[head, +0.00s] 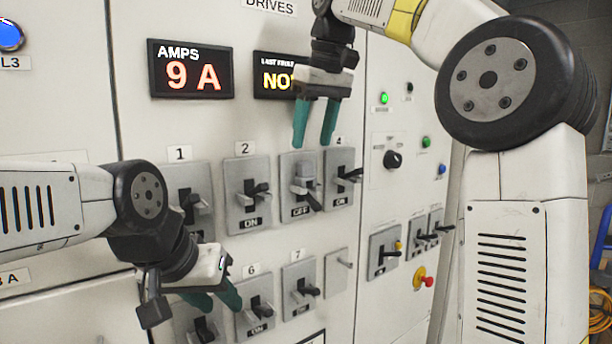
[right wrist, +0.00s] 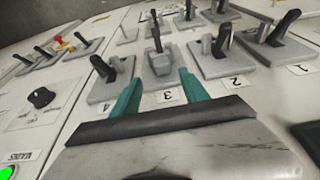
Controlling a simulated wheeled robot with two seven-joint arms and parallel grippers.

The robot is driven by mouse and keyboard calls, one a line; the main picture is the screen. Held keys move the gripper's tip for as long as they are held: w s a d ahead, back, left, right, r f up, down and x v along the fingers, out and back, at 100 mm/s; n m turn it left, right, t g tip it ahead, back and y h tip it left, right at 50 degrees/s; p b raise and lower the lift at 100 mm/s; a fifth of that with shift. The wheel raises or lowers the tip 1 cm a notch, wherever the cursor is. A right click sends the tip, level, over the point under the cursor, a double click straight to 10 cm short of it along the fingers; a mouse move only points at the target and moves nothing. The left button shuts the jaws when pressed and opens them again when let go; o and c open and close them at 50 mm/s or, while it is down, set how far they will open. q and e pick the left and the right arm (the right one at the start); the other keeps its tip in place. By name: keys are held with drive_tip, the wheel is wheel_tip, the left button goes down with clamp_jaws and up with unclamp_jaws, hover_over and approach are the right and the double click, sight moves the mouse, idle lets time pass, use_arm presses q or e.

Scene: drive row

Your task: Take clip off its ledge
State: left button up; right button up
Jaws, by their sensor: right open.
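A light grey piece that looks like the clip (head: 304,174) sits on switch 3, above its dark handle; the switch's label reads OFF. In the right wrist view the grey piece (right wrist: 157,63) stands just beyond my fingertips. My right gripper (head: 313,144) is open and empty, pointing down, with its teal fingers just above switch 3. In the right wrist view the gripper (right wrist: 160,80) has its two fingers on either side of the number 3 label. My left gripper (head: 218,303) is low at the left, in front of the lower switch row, its fingers apart and seemingly empty.
Switch 2 (head: 248,195) and switch 4 (head: 341,177) flank switch 3 closely, their handles sticking out. Switches 6 (head: 255,305) and 7 (head: 299,289) are below. A red knob (head: 427,282) juts out at the right. An amps display (head: 191,69) is upper left.

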sight(307, 162)
drive_tip(key=shift+s+x, duration=0.1)
drive_tip(key=shift+x, duration=1.45)
drive_tip(key=shift+s+x, duration=0.15)
drive_tip(key=shift+x, duration=1.4)
drive_tip(key=shift+a, duration=0.1)
clamp_jaws()
